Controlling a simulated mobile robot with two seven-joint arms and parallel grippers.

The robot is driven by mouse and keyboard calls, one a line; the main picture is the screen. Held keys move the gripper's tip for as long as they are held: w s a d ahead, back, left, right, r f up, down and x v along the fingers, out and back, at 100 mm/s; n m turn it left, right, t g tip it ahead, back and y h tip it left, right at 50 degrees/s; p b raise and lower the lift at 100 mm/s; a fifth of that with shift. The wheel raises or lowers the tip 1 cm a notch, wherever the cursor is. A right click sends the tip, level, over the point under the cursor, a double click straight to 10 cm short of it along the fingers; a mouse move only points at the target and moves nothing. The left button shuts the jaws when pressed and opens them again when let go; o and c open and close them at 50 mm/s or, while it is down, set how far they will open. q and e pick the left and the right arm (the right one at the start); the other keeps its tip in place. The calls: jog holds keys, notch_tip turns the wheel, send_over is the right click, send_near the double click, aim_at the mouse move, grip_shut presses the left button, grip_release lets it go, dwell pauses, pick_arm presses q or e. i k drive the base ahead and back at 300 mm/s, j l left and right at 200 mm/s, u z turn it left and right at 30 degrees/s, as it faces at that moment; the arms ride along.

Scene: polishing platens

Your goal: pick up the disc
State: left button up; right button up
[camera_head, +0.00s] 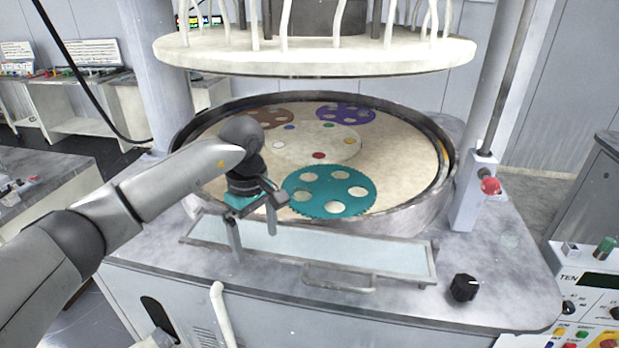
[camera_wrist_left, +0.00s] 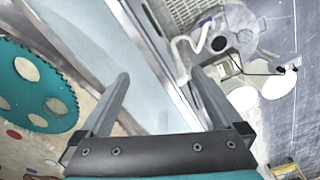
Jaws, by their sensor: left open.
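A teal toothed disc (camera_head: 310,182) with several round pale openings lies flat on the cream platen (camera_head: 225,180), near its front edge. I cannot tell whether pale discs sit in the openings. The teal disc also shows at the left of the left wrist view (camera_wrist_left: 72,92). A brown disc (camera_head: 287,114) and a purple disc (camera_head: 346,105) with similar openings lie farther back. My left gripper (camera_head: 255,245) is open and empty. My right gripper is out of view.
A large round upper plate (camera_head: 320,63) hangs over the platen. A raised rim (camera_head: 400,222) surrounds the platen. A shallow glassy tray (camera_head: 330,250) with a handle lies in front. Small coloured dots, including a red one (camera_head: 319,155), mark the platen's middle. A post with a red button (camera_head: 491,186) stands right.

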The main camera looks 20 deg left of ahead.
aim_at(300, 193)
jog(key=i, duration=0.95)
